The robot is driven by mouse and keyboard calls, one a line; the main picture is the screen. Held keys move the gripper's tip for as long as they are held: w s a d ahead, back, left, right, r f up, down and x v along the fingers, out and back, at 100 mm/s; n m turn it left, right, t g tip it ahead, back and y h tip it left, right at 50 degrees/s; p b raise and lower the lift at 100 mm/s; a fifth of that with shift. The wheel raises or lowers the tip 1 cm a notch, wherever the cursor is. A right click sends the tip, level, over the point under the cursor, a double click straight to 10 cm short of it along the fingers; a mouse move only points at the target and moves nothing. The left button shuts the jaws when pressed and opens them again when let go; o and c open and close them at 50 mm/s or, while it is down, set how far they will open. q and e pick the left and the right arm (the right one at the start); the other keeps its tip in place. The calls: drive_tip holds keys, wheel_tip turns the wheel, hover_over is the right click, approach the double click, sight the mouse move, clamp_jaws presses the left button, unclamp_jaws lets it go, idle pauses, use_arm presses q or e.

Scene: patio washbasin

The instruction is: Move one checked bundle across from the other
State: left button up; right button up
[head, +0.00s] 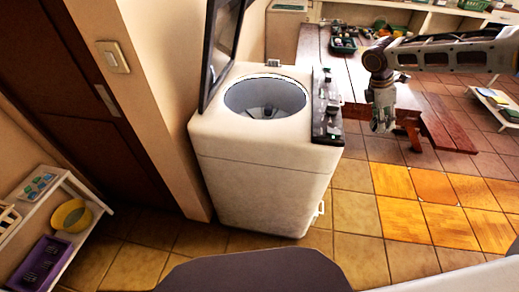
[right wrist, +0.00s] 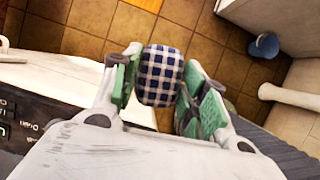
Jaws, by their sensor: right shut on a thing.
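A blue-and-white checked bundle (right wrist: 161,76) sits between the green-padded fingers of my right gripper (right wrist: 160,90) in the right wrist view. The right gripper is shut on it and holds it off the floor. In the head view my right gripper (head: 382,122) hangs fingers down, right of the white washing machine (head: 262,178) and in front of the wooden table. The bundle cannot be made out there. The machine's lid is up and its drum (head: 265,97) is open; I see no bundle in the visible part. No second checked bundle shows. My left gripper is out of view.
The wooden table (head: 310,50) with a bench (head: 445,125) stands behind the machine, with a tray of small things (head: 343,42) on it. A white shelf (head: 84,236) with a yellow bowl (head: 71,216) and a purple crate (head: 40,264) is at left.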

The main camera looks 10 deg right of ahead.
sight(377, 131)
drive_tip(key=m, duration=0.1)
drive_tip(key=a+f+m+g, duration=0.1)
drive_tip(key=shift+s+f+m, duration=0.2)
drive_tip(key=shift+s+m, duration=0.2)
drive_tip(key=m, duration=0.1)
drive_tip(key=s+f+m+g+y, duration=0.1)
drive_tip(key=m, duration=0.1)
drive_tip(key=a+f+m, duration=0.1)
drive_tip(key=shift+s+a+m+g+y, duration=0.1)
drive_tip(key=shift+s+m+g+y, duration=0.2)
drive_tip(key=shift+s+m+g, duration=0.1)
drive_tip(key=s+a+f+m+t+y, duration=0.25)
drive_tip(key=s+f+m+y, duration=0.2)
drive_tip(key=m, duration=0.75)
drive_tip(key=s+a+f+m+t+y, duration=0.1)
drive_tip(key=s+a+f+m+y, duration=0.4)
drive_tip(key=m, duration=0.7)
drive_tip(key=d+m+h, duration=0.1)
drive_tip(key=d+h, duration=0.1)
drive_tip(key=d, duration=0.4)
drive_tip(key=shift+s+d, duration=0.35)
drive_tip(key=shift+d, duration=0.05)
